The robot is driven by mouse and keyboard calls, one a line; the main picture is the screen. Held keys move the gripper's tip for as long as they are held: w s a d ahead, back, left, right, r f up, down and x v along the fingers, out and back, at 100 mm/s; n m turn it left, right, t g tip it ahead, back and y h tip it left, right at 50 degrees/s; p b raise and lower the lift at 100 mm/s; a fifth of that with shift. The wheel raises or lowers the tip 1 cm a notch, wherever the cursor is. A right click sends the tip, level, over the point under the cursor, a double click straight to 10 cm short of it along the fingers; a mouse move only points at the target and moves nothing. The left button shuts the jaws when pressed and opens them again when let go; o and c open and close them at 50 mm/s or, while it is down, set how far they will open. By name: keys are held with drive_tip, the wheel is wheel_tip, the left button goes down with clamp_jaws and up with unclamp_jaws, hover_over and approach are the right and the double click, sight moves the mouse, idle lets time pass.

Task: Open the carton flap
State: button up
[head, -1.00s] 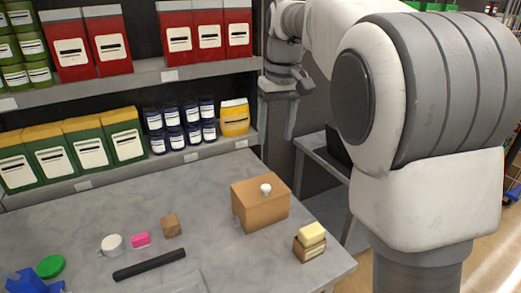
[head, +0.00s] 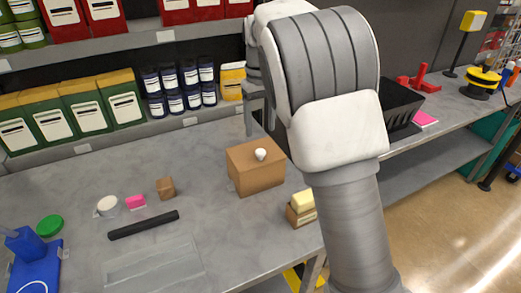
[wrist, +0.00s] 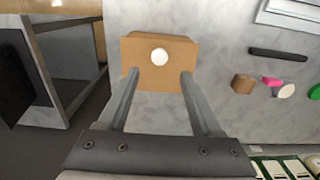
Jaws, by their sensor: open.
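The carton (head: 254,166) is a brown box with a white knob (head: 260,155) on its top. I cannot tell the height gap.
A small box with a yellow block (head: 302,203) stands right of the carton, near the worktop edge. A black bar (head: 144,225), a small brown block (head: 166,188), a pink block (head: 136,202) and a white round piece (head: 107,206) lie left. Shelves with stock (head: 105,105) stand behind.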

sight(260, 151)
wheel_tip(260, 151, down, 8)
drive_tip(key=shift+r+b, duration=0.1)
drive_tip(key=shift+b, duration=0.2)
drive_tip(key=shift+c, duration=0.3)
clamp_jaws()
idle(1.1)
